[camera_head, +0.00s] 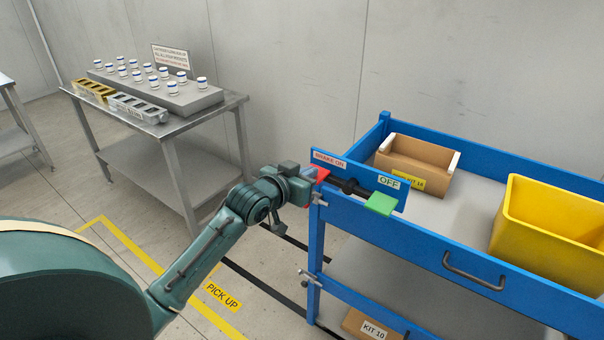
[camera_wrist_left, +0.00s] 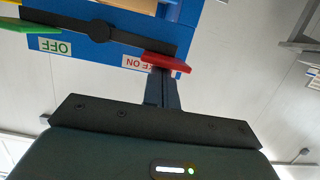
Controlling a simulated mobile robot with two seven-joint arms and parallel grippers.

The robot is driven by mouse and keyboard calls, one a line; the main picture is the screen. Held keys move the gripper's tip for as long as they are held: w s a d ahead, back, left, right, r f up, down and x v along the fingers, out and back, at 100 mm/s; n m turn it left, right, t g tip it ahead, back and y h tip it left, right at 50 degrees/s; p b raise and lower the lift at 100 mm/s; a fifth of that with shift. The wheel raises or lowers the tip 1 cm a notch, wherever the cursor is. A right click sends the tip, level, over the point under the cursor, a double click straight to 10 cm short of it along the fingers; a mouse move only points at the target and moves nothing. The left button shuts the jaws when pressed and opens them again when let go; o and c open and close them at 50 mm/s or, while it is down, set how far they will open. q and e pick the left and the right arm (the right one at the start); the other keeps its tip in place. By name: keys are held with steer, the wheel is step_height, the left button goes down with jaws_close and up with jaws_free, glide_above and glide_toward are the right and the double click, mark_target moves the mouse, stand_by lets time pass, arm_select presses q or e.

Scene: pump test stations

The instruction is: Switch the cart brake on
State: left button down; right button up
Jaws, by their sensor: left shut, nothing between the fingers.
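The blue cart (camera_head: 430,246) stands at the right. On its near left corner is a blue brake panel (camera_head: 330,162) with a "BRAKE ON" label and an "OFF" label (camera_head: 389,182). A dark pivoting bar (camera_head: 349,186) crosses the panel, with a red pad (camera_head: 321,175) at the BRAKE ON end and a green pad (camera_head: 381,203) at the OFF end. My left gripper (camera_head: 305,172) is shut and empty, its fingertips at the red pad. In the left wrist view the fingers (camera_wrist_left: 161,90) reach the red pad (camera_wrist_left: 166,63); I cannot tell whether they press it. My right gripper is not in view.
The cart carries a cardboard box (camera_head: 415,165) and a yellow bin (camera_head: 550,222); a KIT 10 box (camera_head: 370,325) is on its lower shelf. A steel table (camera_head: 175,125) with vials stands at the back left. Floor between is clear, marked "PICK UP" (camera_head: 222,296).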

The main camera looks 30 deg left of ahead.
arm_select(q)
steer(key=shift+w+a+f+n+h+p, duration=0.15)
steer(key=shift+f+n+h+p, duration=0.1)
steer(key=shift+f+n, duration=0.3)
steer(key=shift+a+f+n+h+p, duration=0.15)
steer(key=shift+f+n+p, duration=0.05)
steer(key=shift+f+n, duration=0.35)
steer(key=shift+f, duration=0.2)
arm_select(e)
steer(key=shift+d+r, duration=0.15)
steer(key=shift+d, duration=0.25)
arm_select(q)
steer(key=shift+n, duration=0.3)
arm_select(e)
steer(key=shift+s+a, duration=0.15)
